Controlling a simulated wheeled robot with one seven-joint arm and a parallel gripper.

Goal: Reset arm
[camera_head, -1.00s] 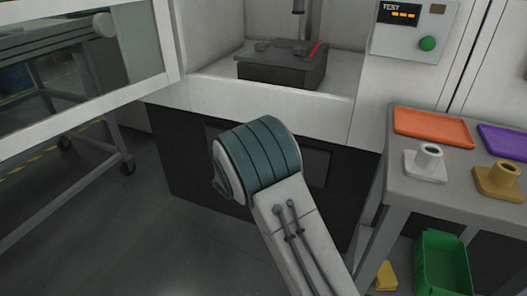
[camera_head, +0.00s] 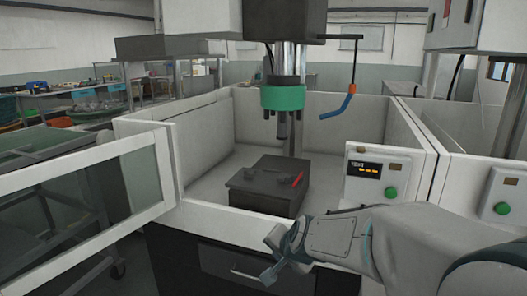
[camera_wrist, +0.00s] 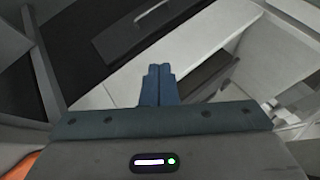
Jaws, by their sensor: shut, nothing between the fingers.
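My arm reaches in from the lower right of the head view, in front of the machine's control panel and front wall. My gripper (camera_head: 270,259) is at its left end, outside the machine and just in front of its front edge. In the wrist view the two blue-grey fingers (camera_wrist: 158,86) lie together with nothing between them. Beyond them are the dark front panel (camera_wrist: 110,30) with a handle and the pale machine wall.
The white enclosure holds a dark block (camera_head: 268,187) with a red item (camera_head: 297,180) on it, under a column with a green ring (camera_head: 286,98). A control panel (camera_head: 375,178) stands at its right. An open glass door (camera_head: 80,195) juts out at left.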

